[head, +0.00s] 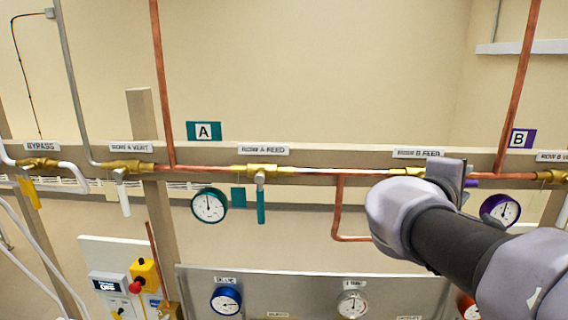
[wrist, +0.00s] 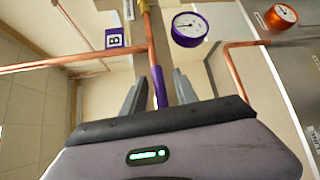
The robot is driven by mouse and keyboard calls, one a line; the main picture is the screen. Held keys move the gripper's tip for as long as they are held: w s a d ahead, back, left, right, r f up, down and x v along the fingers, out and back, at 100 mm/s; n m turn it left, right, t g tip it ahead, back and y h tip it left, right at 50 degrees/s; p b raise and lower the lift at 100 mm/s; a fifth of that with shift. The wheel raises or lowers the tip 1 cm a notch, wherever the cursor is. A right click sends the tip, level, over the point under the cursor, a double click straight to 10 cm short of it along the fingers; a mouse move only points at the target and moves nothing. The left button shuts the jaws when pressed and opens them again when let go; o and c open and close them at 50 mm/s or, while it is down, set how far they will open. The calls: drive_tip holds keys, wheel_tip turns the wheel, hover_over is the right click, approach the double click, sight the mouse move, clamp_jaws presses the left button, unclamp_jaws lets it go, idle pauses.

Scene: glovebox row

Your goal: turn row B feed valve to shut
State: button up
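The row B feed valve (head: 408,173) is a brass body on the horizontal copper pipe, under a label reading "ROW B FEED" (head: 418,153). Its purple handle (wrist: 159,90) lies along the pipe; in the head view only its end (head: 472,183) shows past my gripper. My gripper (wrist: 159,88) is at the handle, one finger on each side of it. Small gaps show between the fingers and the handle, so it looks open around the handle. My gripper and arm hide most of the handle and part of the valve in the head view.
A purple gauge (head: 500,210) and a purple B sign (head: 522,138) are close by on the right. A vertical copper pipe (head: 518,85) rises near my gripper. The row A feed valve's teal handle (head: 261,205) hangs down at the left. A gauge panel (head: 270,280) stands below.

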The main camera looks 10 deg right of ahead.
drive_tip(key=shift+s+a, duration=0.1)
clamp_jaws()
idle(1.2)
